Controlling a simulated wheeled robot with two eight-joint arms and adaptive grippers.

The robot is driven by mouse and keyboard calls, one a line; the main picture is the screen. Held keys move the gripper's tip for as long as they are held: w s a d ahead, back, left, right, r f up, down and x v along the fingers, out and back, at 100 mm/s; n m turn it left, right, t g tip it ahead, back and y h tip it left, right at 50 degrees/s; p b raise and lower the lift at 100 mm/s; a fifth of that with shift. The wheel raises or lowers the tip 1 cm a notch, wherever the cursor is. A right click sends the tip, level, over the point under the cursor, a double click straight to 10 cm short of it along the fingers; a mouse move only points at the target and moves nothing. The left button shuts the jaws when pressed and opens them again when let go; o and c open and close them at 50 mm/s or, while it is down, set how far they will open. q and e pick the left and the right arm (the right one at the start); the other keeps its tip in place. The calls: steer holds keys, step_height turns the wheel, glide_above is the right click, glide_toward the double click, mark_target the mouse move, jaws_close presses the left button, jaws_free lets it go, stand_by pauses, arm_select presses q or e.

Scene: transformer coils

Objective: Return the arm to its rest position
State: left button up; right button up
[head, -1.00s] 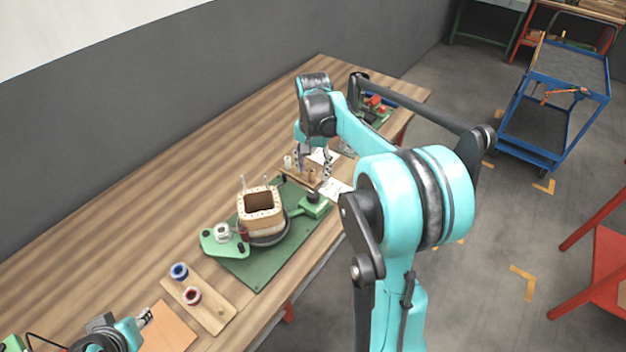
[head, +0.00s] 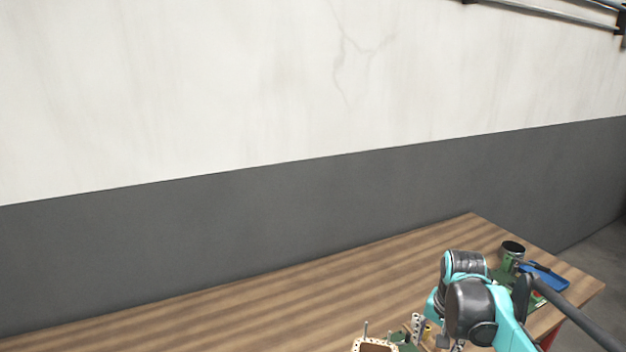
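My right arm (head: 470,305) comes in from the lower right in teal and black and reaches over the far right part of the wooden table. Its gripper (head: 437,338) points down at the bottom edge of the head view. Its two grey fingers stand apart, and their tips are partly cut off by the frame. No held object shows between them. My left arm and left gripper are out of the view. The square coil (head: 375,346) shows only its top edge with thin upright pins, at the bottom edge left of my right gripper.
The wooden table (head: 300,300) is bare along the grey and white wall (head: 250,215). A dark cup (head: 513,252), a blue tray (head: 548,277) and a green item stand at the table's far right end, behind my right arm. The near part of the table is out of view.

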steer(key=s+a+f+n+t, duration=0.3)
steer(key=s+a+n+t, duration=0.2)
steer(key=s+a+n, duration=0.3)
steer(key=s+a, duration=0.3)
steer(key=s, duration=0.3)
steer(key=shift+s+a+f+n+t, duration=0.2)
steer(key=shift+f+n+t, duration=0.1)
